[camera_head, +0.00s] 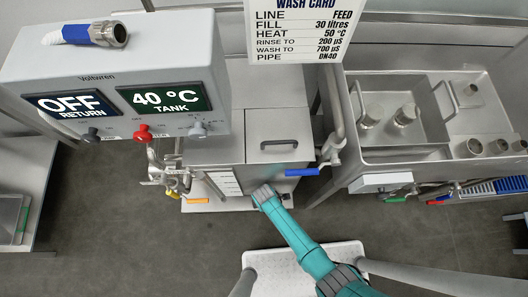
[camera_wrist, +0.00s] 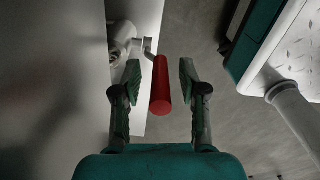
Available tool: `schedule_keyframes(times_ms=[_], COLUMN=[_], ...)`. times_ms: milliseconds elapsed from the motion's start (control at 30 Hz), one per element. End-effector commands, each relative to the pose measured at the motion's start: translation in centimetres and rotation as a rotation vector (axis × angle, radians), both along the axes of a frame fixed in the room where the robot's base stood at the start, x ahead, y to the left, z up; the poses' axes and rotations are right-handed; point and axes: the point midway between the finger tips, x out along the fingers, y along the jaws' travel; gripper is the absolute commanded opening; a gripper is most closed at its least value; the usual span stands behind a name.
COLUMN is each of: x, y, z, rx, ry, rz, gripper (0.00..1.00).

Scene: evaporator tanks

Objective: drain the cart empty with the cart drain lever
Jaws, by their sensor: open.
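The cart (camera_head: 262,130) is a grey metal box with a dark-handled lid, near the middle of the head view. My teal arm reaches down to its front lower edge; the jaws themselves are hidden there. In the wrist view, my gripper (camera_wrist: 160,76) is open, with one finger on each side of a red lever (camera_wrist: 161,86). The lever joins a metal valve fitting (camera_wrist: 123,40) on its left. Gaps show between the lever and both fingers. This red lever appears to be the cart drain lever; I cannot make it out in the head view.
A blue lever (camera_head: 302,172) sticks out right of the cart, and an orange lever (camera_head: 198,201) sits low to its left. A control box (camera_head: 115,80) reads OFF and 40 °C. A sink unit (camera_head: 430,110) stands right. A pale step (camera_head: 300,262) lies in front.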

Motion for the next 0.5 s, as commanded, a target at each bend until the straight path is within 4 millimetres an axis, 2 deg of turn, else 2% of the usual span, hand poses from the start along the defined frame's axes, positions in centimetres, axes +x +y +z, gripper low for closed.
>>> schedule_keyframes(times_ms=[367, 500], x=[-0.03, -0.03], y=[-0.03, -0.03], z=[-0.36, -0.35], rx=[0.0, 0.0], ry=[0.0, 0.0], rz=[0.0, 0.0], gripper=[0.42, 0.07])
